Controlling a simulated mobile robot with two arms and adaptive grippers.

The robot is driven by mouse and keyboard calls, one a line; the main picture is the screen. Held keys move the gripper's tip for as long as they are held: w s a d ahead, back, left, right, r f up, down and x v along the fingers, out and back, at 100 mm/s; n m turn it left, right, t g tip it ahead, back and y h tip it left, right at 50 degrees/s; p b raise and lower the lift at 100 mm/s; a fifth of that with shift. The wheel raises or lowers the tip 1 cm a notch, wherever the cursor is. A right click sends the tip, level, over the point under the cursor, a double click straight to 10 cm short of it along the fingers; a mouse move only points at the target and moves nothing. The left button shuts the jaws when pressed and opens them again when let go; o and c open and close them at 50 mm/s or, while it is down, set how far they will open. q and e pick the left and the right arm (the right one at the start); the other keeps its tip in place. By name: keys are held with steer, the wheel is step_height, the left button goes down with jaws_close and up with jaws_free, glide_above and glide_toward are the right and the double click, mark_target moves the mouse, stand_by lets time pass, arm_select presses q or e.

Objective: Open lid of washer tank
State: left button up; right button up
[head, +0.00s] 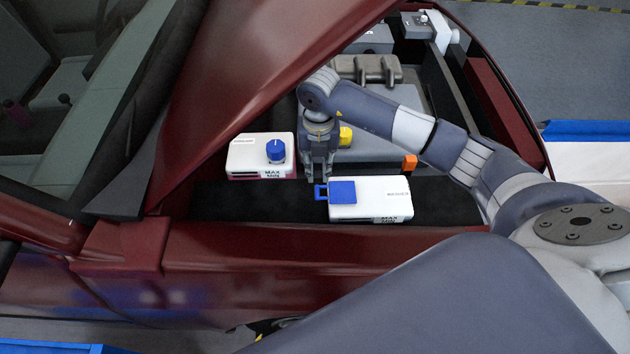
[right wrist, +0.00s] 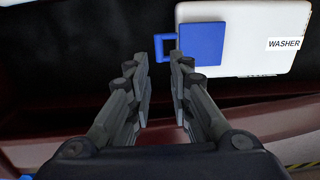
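The white washer tank (head: 385,199) sits in the engine bay with its blue square lid (head: 343,192) lying flat on its left end. A blue loop tab (head: 320,192) sticks out from the lid's left side. In the right wrist view the tank (right wrist: 245,62), lid (right wrist: 201,44) and tab (right wrist: 164,47) show at the top. My right gripper (head: 320,178) points down just above the tab. In the right wrist view its fingers (right wrist: 160,70) are apart with nothing between them, and the tab lies beyond the fingertips. My left gripper is not in view.
A white coolant tank (head: 261,155) with a round blue cap (head: 276,150) stands left of my right gripper. A yellow cap (head: 346,137) and an orange block (head: 410,162) are behind the washer tank. The raised dark red hood (head: 260,75) slopes over the left side.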

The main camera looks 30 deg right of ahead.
mark_target(318, 193)
steer(key=f, duration=0.1)
steer(key=s+f, duration=0.1)
steer(key=f, duration=0.1)
steer(key=shift+a+p, duration=0.2)
steer(key=shift+p, duration=0.15)
step_height(318, 193, down, 3)
steer(key=shift+w+f+p, duration=0.1)
steer(key=shift+w+p, duration=0.05)
steer(key=shift+p, duration=0.15)
step_height(318, 193, down, 2)
steer(key=shift+w+f, duration=0.1)
steer(key=shift+f, duration=0.15)
steer(key=shift+d, duration=0.1)
jaws_close()
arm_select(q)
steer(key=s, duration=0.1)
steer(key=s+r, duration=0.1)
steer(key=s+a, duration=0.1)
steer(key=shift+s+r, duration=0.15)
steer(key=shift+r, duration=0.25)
arm_select(e)
steer(key=shift+r, duration=0.1)
